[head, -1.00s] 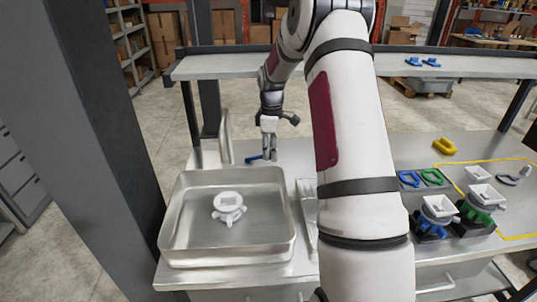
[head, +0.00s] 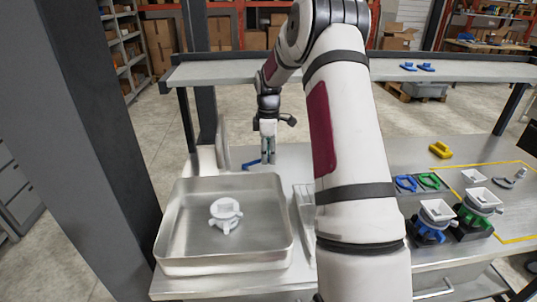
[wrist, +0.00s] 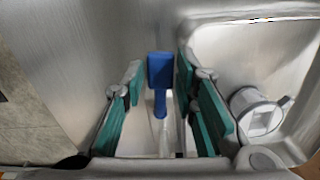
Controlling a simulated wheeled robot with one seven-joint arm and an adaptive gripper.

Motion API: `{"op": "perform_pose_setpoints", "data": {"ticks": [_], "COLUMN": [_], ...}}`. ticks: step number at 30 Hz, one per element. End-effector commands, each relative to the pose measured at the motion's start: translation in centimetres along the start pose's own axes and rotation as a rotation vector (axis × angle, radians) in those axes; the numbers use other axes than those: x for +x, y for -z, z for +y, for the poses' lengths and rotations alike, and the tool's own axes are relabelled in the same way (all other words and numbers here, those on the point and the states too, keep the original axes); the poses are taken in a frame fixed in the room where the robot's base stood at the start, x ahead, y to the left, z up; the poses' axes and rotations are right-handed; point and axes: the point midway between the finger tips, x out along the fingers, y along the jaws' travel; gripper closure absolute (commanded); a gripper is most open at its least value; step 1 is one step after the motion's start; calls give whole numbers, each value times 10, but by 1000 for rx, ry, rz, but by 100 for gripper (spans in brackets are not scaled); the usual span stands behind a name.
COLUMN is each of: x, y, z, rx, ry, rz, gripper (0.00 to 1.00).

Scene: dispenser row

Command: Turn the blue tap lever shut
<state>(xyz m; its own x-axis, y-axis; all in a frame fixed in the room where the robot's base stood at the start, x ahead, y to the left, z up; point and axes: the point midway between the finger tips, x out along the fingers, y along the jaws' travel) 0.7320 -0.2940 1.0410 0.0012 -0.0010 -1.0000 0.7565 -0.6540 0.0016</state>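The blue tap lever (head: 252,165) shows behind the metal basin (head: 168,225) in the head view, just left of my gripper's fingertips (head: 268,160). In the wrist view the blue lever (wrist: 160,72) has a broad end and a narrow stem. It lies in the gap between the teal finger pads of my gripper (wrist: 158,85), nearer the right pad. A gap shows on the left side; contact on the right cannot be told. My gripper is open with nothing clamped. The tap body is mostly hidden.
A grey-white round part (head: 226,213) sits in the basin. An upright panel (head: 221,140) stands behind the basin's left part. A shelf (head: 450,70) runs above the bench. Blue (head: 433,220) and green (head: 480,210) dispensers and a yellow part (head: 440,150) stand at the right.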

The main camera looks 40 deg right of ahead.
Motion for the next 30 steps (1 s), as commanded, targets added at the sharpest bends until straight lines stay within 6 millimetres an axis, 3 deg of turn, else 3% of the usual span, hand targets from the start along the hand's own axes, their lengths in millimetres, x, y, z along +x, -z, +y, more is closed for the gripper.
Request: {"op": "perform_pose_setpoints", "data": {"ticks": [11, 24, 30], "x": [-2, -62, -74], "y": [0, 0, 0], "z": [0, 0, 0], "rx": [0, 1, 1], "ry": [1, -1, 1], "rz": [0, 1, 0], "gripper": [58, 58, 58]}}
